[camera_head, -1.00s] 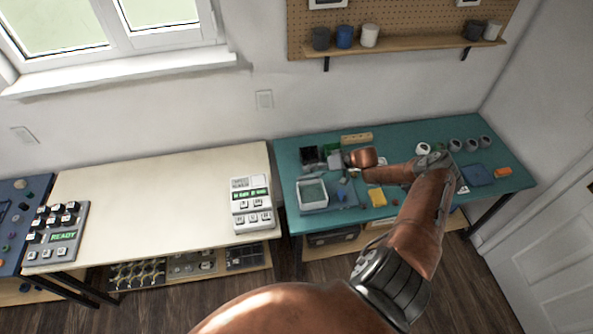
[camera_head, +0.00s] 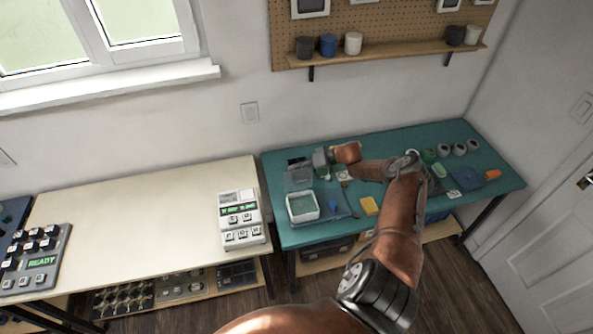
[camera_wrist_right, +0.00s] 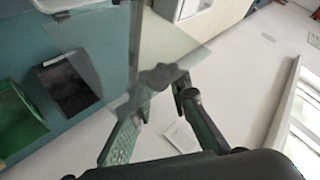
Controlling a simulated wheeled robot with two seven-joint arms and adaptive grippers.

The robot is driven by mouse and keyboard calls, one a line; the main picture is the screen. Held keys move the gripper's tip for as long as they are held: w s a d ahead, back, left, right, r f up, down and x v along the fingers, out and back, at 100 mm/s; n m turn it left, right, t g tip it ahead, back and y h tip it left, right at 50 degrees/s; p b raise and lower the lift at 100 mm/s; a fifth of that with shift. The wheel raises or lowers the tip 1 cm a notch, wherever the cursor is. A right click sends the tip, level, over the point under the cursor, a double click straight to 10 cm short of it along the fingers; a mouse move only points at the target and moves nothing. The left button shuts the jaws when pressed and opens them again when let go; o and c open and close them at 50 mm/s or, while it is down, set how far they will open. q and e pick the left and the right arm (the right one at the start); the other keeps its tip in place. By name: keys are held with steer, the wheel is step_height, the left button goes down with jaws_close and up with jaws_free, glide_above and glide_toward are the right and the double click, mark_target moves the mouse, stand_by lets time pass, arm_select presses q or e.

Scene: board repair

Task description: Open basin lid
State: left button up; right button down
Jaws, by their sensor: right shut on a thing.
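The basin (camera_head: 303,207) is a small white rectangular tub with greenish contents, at the left end of the teal bench in the head view. Its clear lid (camera_head: 297,180) shows raised and tilted behind it, and the basin's top looks uncovered. My right gripper (camera_head: 321,163) is just above and right of the lid. In the right wrist view, my right gripper (camera_wrist_right: 160,105) is shut on the see-through lid (camera_wrist_right: 188,48) near its dark grip. The fingers partly hide the lid's edge. My left gripper is not in view.
A yellow sponge-like block (camera_head: 370,206) and a blue-handled tool (camera_head: 333,205) lie right of the basin. A black bin and a green bin (camera_wrist_right: 18,112) show in the wrist view. A white keypad device (camera_head: 241,220) stands on the pale table to the left.

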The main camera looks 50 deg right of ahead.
steer(key=shift+s+d+f, duration=0.15)
steer(key=shift+s+f, duration=0.05)
steer(key=shift+f, duration=0.2)
steer(key=c, duration=1.8)
jaws_free()
steer(key=shift+d+f, duration=0.1)
steer(key=shift+f, duration=0.05)
steer(key=shift+w+r, duration=0.15)
steer(key=shift+r, duration=0.05)
steer(key=v, duration=1.2)
